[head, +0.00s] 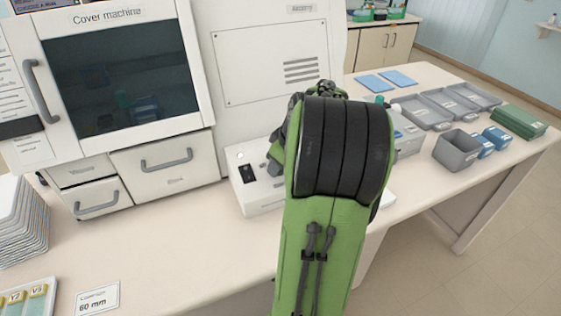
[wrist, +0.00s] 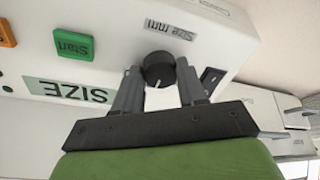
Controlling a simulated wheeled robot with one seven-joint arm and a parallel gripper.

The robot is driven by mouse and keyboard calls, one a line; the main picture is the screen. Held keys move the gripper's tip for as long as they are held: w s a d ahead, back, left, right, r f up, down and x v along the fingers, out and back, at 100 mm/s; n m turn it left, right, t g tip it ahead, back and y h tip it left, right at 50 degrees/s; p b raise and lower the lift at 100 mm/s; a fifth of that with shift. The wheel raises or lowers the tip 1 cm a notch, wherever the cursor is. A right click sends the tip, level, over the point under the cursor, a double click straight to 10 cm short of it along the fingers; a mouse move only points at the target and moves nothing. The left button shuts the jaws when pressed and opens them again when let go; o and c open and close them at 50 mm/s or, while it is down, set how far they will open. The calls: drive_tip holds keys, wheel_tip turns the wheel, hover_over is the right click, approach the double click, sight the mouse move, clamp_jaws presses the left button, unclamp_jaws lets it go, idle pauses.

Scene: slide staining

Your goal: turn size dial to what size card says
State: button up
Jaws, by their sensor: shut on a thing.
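The size dial (wrist: 158,70) is a round black knob with a pale pointer line, under a "Size mm" label in the wrist view. My gripper (wrist: 158,84) has one finger on each side of the dial and is shut on it. The numbers around the dial cannot be made out. The size card (head: 98,300) lies on the bench at the lower left of the head view and reads "60 mm". In the head view my arm hides the dial and my fingertips.
A green Start button (wrist: 73,44) and an orange button (wrist: 6,33) sit near the dial. The cover machine (head: 120,75) stands at the left, with drawers below. Grey trays (head: 425,112) and a grey bin (head: 458,152) are at the right. The front bench is mostly clear.

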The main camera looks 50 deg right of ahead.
drive_tip(key=m, duration=0.5)
drive_tip(key=shift+a+h+p, duration=0.1)
drive_tip(key=shift+h+p, duration=0.2)
drive_tip(key=shift+p, duration=0.05)
drive_tip(key=shift+m+h, duration=0.3)
drive_tip(key=shift+m, duration=2.1)
drive_tip(key=o, duration=1.1)
drive_tip(key=shift+c, duration=0.2)
drive_tip(key=shift+a, duration=0.1)
drive_tip(key=p+v, duration=0.4)
drive_tip(key=v, duration=1.1)
drive_tip(key=shift+s+r, duration=0.2)
drive_tip(key=shift+r, duration=0.15)
